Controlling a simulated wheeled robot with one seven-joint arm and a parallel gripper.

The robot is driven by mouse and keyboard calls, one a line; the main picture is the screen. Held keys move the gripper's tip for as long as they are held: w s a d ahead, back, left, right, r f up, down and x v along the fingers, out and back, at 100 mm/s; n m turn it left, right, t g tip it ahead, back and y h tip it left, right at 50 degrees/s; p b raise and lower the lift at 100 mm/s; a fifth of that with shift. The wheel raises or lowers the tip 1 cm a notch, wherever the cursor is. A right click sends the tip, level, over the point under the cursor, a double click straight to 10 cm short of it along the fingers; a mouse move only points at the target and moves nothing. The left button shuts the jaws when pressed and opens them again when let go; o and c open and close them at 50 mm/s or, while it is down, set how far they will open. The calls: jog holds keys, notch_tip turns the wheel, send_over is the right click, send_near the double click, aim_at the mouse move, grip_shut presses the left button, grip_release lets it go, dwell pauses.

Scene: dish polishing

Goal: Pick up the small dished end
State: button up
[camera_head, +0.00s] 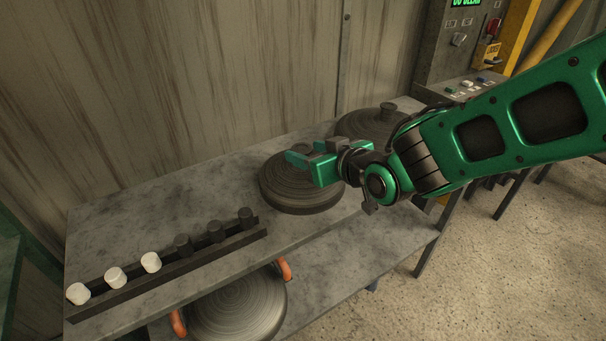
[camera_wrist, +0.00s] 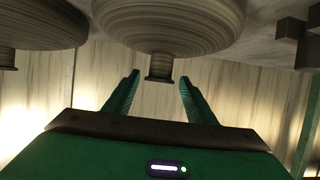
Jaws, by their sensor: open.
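A round grey dished end (camera_head: 300,196) with concentric grooves lies on the upper shelf, partly hidden under my gripper (camera_head: 311,154). A second dished end (camera_head: 368,121) with a knob on top sits behind it, partly covered by my arm. In the wrist view, which looks upside down, the nearer dished end (camera_wrist: 168,25) hangs in the upper middle, its short knob (camera_wrist: 159,67) lined up between my open fingers (camera_wrist: 158,82). The fingers look empty; I cannot tell how close they are to the knob. Another dished end (camera_wrist: 38,22) shows at the upper left.
A dark rack (camera_head: 180,265) with several white and dark plugs runs along the front left of the grey table (camera_head: 135,215). A larger disc (camera_head: 238,308) with orange handles lies on the lower shelf. A control panel (camera_head: 465,70) stands at the back right, and a wall (camera_head: 170,90) behind.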

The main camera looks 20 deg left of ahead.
aim_at(305, 149)
jog(key=shift+x, duration=1.7)
jog(key=shift+w+d, duration=0.1)
jog(key=shift+d, duration=0.05)
jog(key=shift+c, duration=0.4)
grip_shut()
jog(key=shift+r, duration=0.1)
